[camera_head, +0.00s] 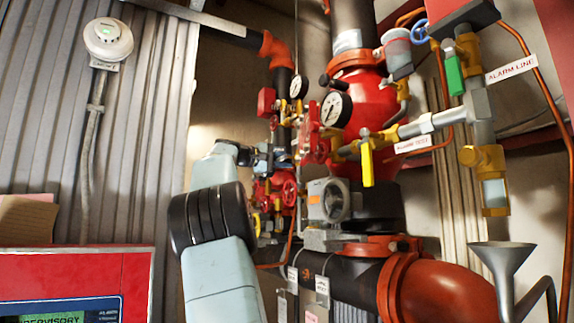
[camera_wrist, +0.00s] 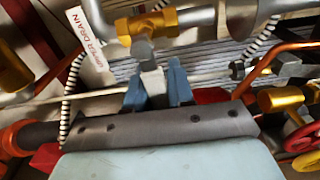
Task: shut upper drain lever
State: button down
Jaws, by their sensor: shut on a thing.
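A pale grey lever (camera_wrist: 152,82) hangs from the valve's stem toward me. My gripper (camera_wrist: 157,90) has its two blue fingers on either side of this lever and is shut on it. The lever's lower end is hidden between the fingers. In the head view, my gripper (camera_head: 262,160) is small and partly hidden by my arm, and I cannot make out the lever there.
A yellow lever (camera_head: 367,165) and a green lever (camera_head: 453,74) hang on the right pipework. A red riser (camera_head: 365,105) with a gauge (camera_head: 336,109) stands close to my arm. The corrugated wall (camera_head: 150,130) is at left.

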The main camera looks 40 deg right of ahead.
jog(key=shift+a, duration=0.15)
jog(key=c, duration=1.4)
grip_release()
jog(key=shift+o, duration=0.2)
jog(key=shift+a+r, duration=0.1)
jog(key=shift+a, duration=0.15)
jog(key=shift+d, duration=0.2)
jog(key=v, duration=1.4)
jog(key=shift+o, duration=0.3)
